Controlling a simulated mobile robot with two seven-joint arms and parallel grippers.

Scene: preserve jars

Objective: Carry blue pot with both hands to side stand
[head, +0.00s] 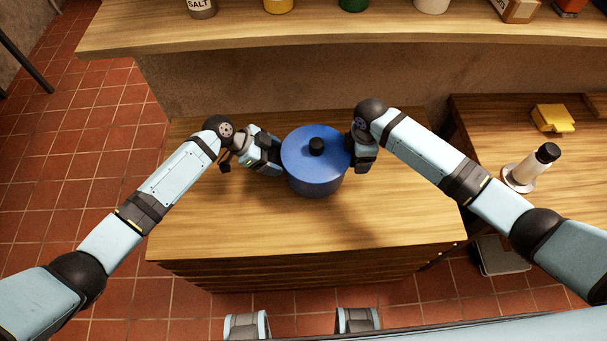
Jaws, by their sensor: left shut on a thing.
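The blue pot (316,179), with a lid and a black knob, is upright over the middle of the wooden cabinet top (230,225). I cannot tell whether its base touches the wood. My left gripper (277,158) is shut on the pot's left side, at a handle that is mostly hidden. My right gripper (357,158) is at the pot's right side; its fingers are hidden by its own hand, so its grip is unclear. A lower wooden stand (480,130) is at the right, beside the cabinet.
A shelf (330,28) along the back holds a salt jar (201,8) and several other containers. The cabinet top around the pot is clear. Red floor tiles show at the left.

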